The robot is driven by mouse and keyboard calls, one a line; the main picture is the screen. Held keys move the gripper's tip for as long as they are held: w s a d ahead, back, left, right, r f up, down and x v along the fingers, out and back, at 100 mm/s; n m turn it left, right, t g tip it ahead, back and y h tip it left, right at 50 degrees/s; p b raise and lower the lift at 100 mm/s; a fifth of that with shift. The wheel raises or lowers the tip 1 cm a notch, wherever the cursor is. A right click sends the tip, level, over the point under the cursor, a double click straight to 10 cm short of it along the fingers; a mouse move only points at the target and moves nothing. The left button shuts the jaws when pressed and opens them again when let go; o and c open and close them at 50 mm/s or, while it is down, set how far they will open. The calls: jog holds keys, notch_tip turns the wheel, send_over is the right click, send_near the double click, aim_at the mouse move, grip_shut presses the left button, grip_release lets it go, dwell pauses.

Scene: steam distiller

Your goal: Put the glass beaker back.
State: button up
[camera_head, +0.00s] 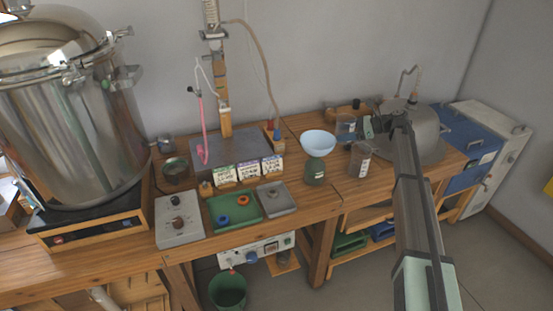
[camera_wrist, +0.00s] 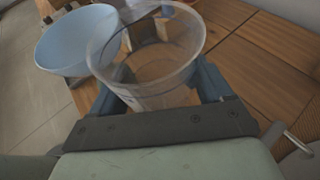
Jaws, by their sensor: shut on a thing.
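The clear glass beaker (camera_wrist: 150,65) is between the two blue fingers of my gripper (camera_wrist: 155,95) in the wrist view. It is upright or nearly so, with its open rim toward the camera. In the head view the held beaker (camera_head: 345,127) is at the left end of my gripper (camera_head: 368,127), behind and right of a pale blue bowl. I cannot tell whether its base touches the bench. Another clear beaker (camera_head: 360,160) with a white label stands near the bench's front edge, below my gripper in the picture.
A domed metal vessel (camera_head: 412,132) stands to the right. A green tray (camera_head: 235,209) and a large steel pot (camera_head: 70,110) are left. Bare bench wood (camera_wrist: 265,65) shows right of the beaker.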

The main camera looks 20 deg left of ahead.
jog(key=s+d+r+m+t, duration=0.25)
jog(key=s+d, duration=0.55)
jog(key=d, duration=0.4)
jog(key=s+d+m+t+h, duration=0.1)
jog(key=s+d+m+t, duration=0.15)
jog(key=s+d, duration=0.45)
jog(key=s+d+m+t, duration=0.2)
jog(key=s+d+t, duration=0.15)
jog(key=s, duration=0.85)
jog(key=s+a+f+n+g, duration=0.2)
jog(key=a, duration=1.5)
jog(key=s+a+f+n+g+y, duration=0.1)
jog(key=s+a+n+g, duration=0.15)
jog(key=a, duration=1.45)
jog(key=s+a+f+n+g, duration=0.1)
jog(key=a+f+g, duration=0.1)
jog(key=a, duration=1.5)
jog(key=shift+m+t, duration=0.85)
jog(key=shift+t, duration=0.05)
jog(key=w+a, duration=1)
jog(key=w, duration=0.1)
jog(key=w+a, duration=0.5)
jog(key=shift+w+a+r, duration=0.15)
jog(key=shift+w+r, duration=0.25)
jog(key=shift+f, duration=1.8)
